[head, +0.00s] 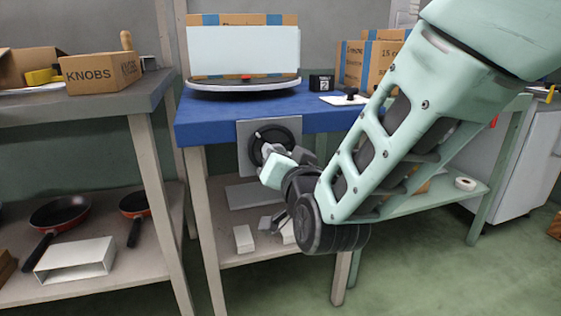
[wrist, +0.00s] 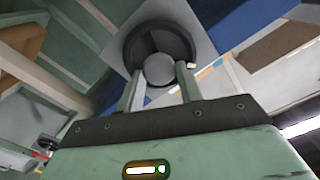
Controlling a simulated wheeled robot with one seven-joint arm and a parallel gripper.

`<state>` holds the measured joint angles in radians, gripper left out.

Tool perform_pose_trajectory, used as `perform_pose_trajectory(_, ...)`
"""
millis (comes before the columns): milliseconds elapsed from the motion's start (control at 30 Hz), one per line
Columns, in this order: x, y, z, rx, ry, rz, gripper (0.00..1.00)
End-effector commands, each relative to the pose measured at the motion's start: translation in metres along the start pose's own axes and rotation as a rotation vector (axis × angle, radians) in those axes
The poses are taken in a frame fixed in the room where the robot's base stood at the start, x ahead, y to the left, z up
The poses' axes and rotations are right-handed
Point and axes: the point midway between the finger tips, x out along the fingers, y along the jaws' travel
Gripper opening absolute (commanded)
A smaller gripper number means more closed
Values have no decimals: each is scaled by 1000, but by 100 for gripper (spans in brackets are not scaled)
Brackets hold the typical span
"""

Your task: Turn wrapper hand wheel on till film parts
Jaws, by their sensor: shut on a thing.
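The hand wheel (head: 268,137) is a dark ring on a grey plate (head: 243,150) at the front of the blue-topped bench. In the wrist view the wheel (wrist: 133,43) fills the top middle, with a round grey part (wrist: 160,70) in front of it. My gripper (head: 274,155) is at the wheel; in the wrist view its fingers (wrist: 160,82) are on either side of the grey part, shut on the wheel. A pale blue upright sheet (head: 243,50) stands above a dark round turntable (head: 215,90); I cannot tell whether it is the film, or whether it is parted.
The blue bench top (head: 220,115) also carries a small black box (head: 321,82) and a white plate with a black knob (head: 345,99). A KNOBS carton (head: 88,74) stands on the left bench. Pans (head: 60,212) lie on the shelf below.

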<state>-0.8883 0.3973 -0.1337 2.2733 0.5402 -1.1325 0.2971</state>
Motion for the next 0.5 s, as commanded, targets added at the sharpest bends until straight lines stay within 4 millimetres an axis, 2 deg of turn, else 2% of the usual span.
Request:
perform_pose_trajectory(467,0,0,0,18,-2,1,13)
perform_pose_trajectory(500,0,0,0,18,-2,1,42)
